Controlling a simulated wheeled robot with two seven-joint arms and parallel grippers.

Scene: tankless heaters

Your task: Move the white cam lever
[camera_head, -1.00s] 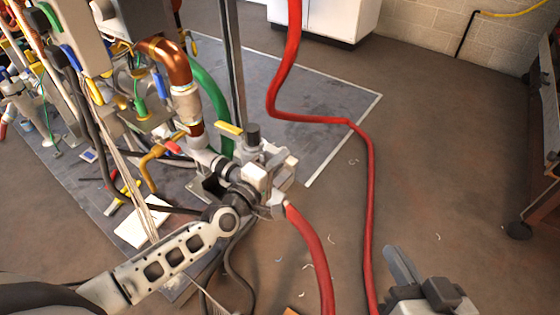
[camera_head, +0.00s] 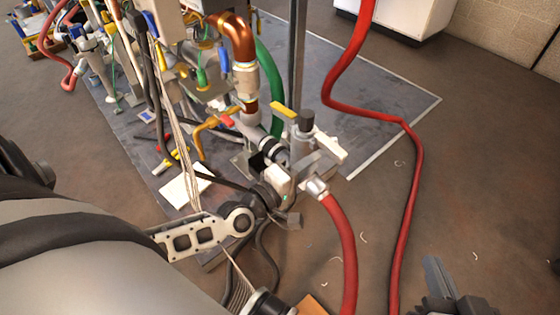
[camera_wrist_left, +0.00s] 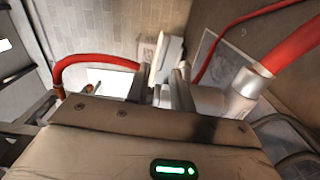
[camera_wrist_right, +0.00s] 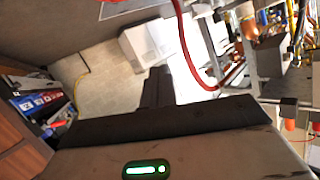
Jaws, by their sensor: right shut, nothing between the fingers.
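The white cam lever (camera_head: 329,146) sticks out to the right of the grey valve fitting, above the red hose's metal coupling (camera_head: 316,189), in the head view. In the left wrist view the white lever (camera_wrist_left: 158,60) stands upright beyond and between the fingertips. My left gripper (camera_head: 309,165) is at the fitting, close to the lever; in its wrist view the fingers (camera_wrist_left: 160,88) look apart. Whether they touch the lever is unclear. My right gripper (camera_head: 440,277) is shut and empty, low at the right over bare floor; its fingers (camera_wrist_right: 158,88) are together.
A red hose (camera_head: 346,245) runs down from the coupling, and another red hose (camera_head: 408,190) crosses the floor to its right. A yellow handle (camera_head: 284,111), black knob (camera_head: 306,119), green hose (camera_head: 270,85) and copper pipe (camera_head: 238,40) stand close behind.

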